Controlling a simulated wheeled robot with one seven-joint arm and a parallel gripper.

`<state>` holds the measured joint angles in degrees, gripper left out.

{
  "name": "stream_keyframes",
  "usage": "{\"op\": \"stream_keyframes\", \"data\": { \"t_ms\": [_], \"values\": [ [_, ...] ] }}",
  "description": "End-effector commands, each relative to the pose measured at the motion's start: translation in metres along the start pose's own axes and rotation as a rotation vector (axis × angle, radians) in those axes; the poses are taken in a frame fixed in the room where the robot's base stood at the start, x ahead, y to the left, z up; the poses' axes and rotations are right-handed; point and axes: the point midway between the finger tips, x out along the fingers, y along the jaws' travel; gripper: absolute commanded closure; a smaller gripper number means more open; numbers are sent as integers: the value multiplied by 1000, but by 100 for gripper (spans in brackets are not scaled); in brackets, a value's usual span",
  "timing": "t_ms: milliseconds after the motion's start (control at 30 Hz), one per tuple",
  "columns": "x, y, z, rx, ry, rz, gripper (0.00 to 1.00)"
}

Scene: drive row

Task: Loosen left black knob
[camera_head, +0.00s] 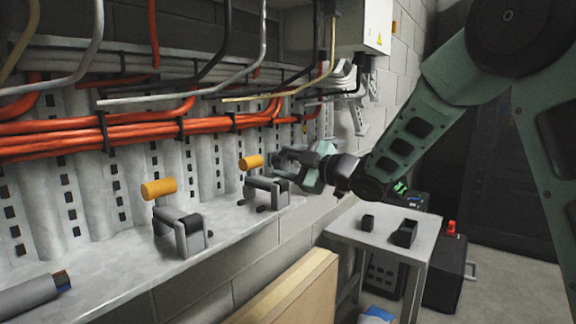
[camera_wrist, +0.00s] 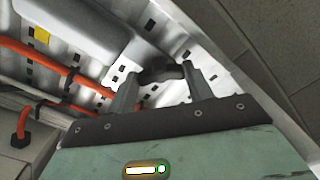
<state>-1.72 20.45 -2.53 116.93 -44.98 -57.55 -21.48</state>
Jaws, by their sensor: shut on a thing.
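In the wrist view a black knob (camera_wrist: 160,74) sits between the two fingertips of my gripper (camera_wrist: 160,82), which is shut on it. In the head view my gripper (camera_head: 284,158) is at the wall, by the upper end of the right grey clamp (camera_head: 268,186) with its orange-yellow handle (camera_head: 251,162). The held knob is hidden there. Small black knobs (camera_head: 262,209) show low on this clamp. A second grey clamp (camera_head: 183,232) with an orange-yellow handle (camera_head: 159,189) stands further left on the ledge.
Orange cables (camera_head: 100,138) and bent grey pipes (camera_head: 230,80) run along the wall above the ledge (camera_head: 110,277). A thick grey cable end (camera_head: 30,296) lies at lower left. A small table (camera_head: 381,240) with black boxes stands at right, near a wooden panel (camera_head: 290,292).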

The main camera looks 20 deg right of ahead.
Motion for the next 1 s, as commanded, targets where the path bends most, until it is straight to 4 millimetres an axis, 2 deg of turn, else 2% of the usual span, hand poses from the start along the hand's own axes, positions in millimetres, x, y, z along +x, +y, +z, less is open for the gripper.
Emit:
{"op": "stream_keyframes", "data": {
  "t_ms": [267,300,367,400,767,867,1000],
  "values": [
    [0,0,0,-4,-1,-2,72],
    [0,0,0,-4,-1,-2,46],
    [0,0,0,-4,-1,-1,30],
    [0,0,0,-3,-1,-1,27],
    [-6,1,0,-2,-1,0,27],
    [-19,1,0,-2,-3,1,27],
    [-49,2,0,-2,-3,1,27]
  ]
}}
